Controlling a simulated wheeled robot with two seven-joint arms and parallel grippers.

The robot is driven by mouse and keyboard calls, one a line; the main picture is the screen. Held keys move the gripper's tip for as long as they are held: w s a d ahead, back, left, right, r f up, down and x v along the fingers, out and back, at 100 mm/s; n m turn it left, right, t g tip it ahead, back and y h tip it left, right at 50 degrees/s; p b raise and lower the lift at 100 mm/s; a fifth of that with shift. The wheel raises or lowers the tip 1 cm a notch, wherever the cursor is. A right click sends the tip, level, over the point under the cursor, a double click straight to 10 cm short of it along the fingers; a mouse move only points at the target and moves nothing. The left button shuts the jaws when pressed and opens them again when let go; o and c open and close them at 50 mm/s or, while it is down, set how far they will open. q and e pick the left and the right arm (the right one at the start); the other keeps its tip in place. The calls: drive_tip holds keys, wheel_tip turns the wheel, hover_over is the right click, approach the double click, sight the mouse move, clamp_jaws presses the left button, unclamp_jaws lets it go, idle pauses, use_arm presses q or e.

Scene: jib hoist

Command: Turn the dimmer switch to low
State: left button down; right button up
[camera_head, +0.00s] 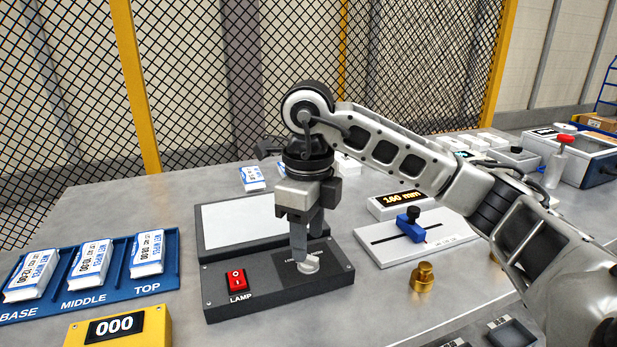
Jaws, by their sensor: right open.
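The dimmer switch (309,265) is a light round knob on the right part of the dark lamp box (279,300). A red rocker switch (236,281) marked LAMP sits on the left of the same box. My right gripper (305,252) points down over the knob, its fingers at the knob. The fingers partly hide the knob and the print behind it, so its setting cannot be read. I cannot tell if the fingers touch it. The right gripper is open. My left gripper is not in view.
A pale panel (240,222) lies behind the box. A blue tray (165,277) with white packs and a yellow counter (118,328) stand left. A blue slider gauge (411,226) and a brass weight (424,278) stand right. Wire mesh fencing closes the back.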

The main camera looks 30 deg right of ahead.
sight(309, 257)
wheel_tip(309, 257, up, 13)
drive_tip(key=p, duration=0.3)
drive_tip(key=shift+s+f, duration=0.1)
drive_tip(key=shift+f, duration=0.1)
